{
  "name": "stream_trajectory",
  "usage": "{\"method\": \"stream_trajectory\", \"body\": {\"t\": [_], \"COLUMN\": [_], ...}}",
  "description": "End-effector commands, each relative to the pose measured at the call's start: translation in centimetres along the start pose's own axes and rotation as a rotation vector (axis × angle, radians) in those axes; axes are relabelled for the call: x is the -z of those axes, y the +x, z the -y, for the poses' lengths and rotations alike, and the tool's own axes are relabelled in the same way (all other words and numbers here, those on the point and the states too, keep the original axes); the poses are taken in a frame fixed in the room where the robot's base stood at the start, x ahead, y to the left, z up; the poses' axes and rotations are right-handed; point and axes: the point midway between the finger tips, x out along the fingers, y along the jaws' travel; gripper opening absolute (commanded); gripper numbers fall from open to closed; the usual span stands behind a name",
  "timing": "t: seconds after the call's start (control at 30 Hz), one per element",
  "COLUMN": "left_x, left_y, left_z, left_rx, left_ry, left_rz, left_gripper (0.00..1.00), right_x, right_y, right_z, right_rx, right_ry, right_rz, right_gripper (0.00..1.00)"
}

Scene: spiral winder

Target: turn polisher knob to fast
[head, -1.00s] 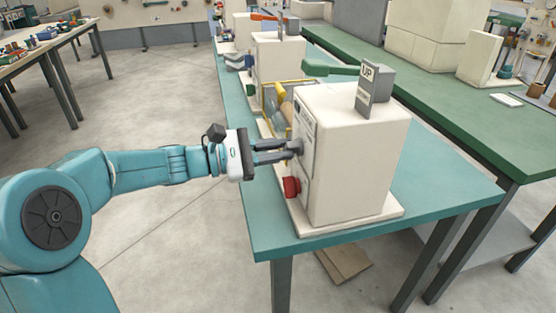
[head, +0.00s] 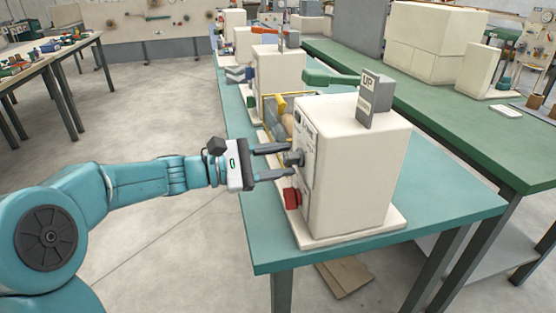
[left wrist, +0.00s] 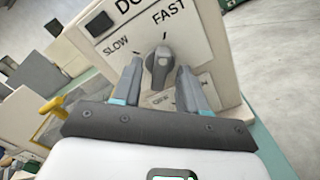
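The polisher (head: 355,165) is a cream box on the teal table. Its dark grey knob (head: 294,158) sticks out of the left face. In the left wrist view the knob (left wrist: 158,68) has its narrow end up, toward the tick under the word FAST (left wrist: 168,12); the word SLOW (left wrist: 117,47) is to its left. My left gripper (head: 284,160) is open, one finger on each side of the knob, with gaps between fingers and knob. It also shows in the left wrist view (left wrist: 158,82). My right gripper is not in view.
A red button (head: 292,198) sits below the knob on the same face. A grey UP sign (head: 374,99) stands on top of the polisher. More machines stand behind it along the teal table (head: 440,205). A green bench (head: 480,140) is at the right.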

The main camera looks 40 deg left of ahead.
Motion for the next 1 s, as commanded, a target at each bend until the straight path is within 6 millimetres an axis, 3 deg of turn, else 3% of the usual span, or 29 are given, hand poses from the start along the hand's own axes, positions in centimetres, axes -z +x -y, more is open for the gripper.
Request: {"method": "stream_trajectory", "body": {"t": [0.23,0.37,0.8,1.0], "left_x": [0.0,0.1,0.1,0.0], "left_y": [-0.1,-1.4,-12.4,-15.5], "left_z": [0.0,-0.1,-0.1,-0.1], "left_rx": [-0.001,-0.002,-0.004,-0.001], "left_ry": [-0.001,-0.001,-0.002,0.000], "left_rz": [0.000,-0.003,-0.006,-0.003], "left_gripper": [0.43,0.43,0.43,0.43], "right_x": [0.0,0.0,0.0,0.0], "right_y": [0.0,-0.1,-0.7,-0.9], "right_z": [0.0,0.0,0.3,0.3], "right_rx": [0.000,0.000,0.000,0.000], "right_ry": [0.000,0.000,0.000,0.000], "right_rz": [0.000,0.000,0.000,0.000], "right_gripper": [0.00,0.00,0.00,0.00]}}
